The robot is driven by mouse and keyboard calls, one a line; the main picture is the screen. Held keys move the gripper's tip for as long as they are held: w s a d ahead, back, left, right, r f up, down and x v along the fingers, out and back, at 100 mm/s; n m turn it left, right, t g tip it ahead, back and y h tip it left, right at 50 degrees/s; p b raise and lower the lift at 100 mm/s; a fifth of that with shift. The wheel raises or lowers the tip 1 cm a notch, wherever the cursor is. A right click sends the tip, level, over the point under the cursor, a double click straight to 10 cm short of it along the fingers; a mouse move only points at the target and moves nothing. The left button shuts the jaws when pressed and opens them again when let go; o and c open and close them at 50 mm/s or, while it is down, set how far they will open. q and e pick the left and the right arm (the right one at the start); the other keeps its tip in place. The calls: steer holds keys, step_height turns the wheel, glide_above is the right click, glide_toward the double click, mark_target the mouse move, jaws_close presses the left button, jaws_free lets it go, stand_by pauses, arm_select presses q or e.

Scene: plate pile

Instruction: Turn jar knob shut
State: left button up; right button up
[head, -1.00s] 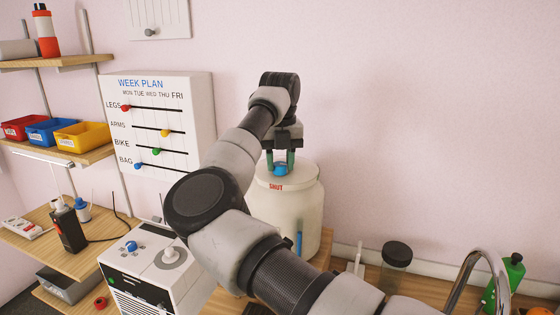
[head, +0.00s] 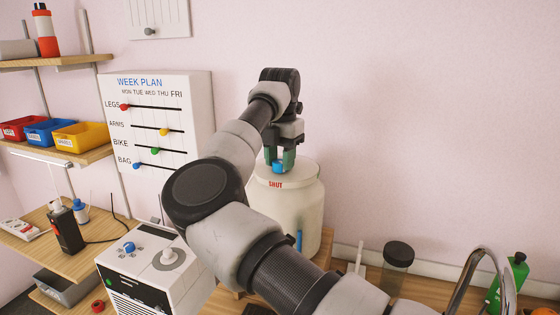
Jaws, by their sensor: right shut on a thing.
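The jar (head: 300,213) is a large cream container with a pale lid (head: 306,174). Red "SHUT" lettering shows on the lid's front edge. The blue knob (head: 278,167) sits on top of the lid. My right gripper (head: 279,161) comes down from above and is shut on the blue knob, with a greenish finger on each side. The knob's far side and part of the lid are hidden by the gripper. My arm covers the jar's lower left. My left gripper is not in view.
A white box with knobs (head: 146,277) stands left of the jar. A dark-lidded glass jar (head: 397,262), a curved metal tap (head: 487,262) and a green bottle (head: 516,275) are to the right. The week plan board (head: 190,100) is behind on the left.

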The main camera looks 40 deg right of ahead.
mark_target(279, 161)
steer(key=m, duration=0.5)
steer(key=shift+r+m, duration=0.15)
steer(key=shift+m, duration=0.25)
steer(key=m, duration=0.4)
steer(key=shift+m, duration=0.3)
steer(key=shift+r, duration=0.1)
steer(key=o, duration=0.9)
steer(key=shift+a, duration=0.1)
steer(key=shift+r, duration=0.4)
step_height(279, 161, up, 10)
steer(key=shift+f, duration=0.1)
steer(key=shift+f, duration=0.1)
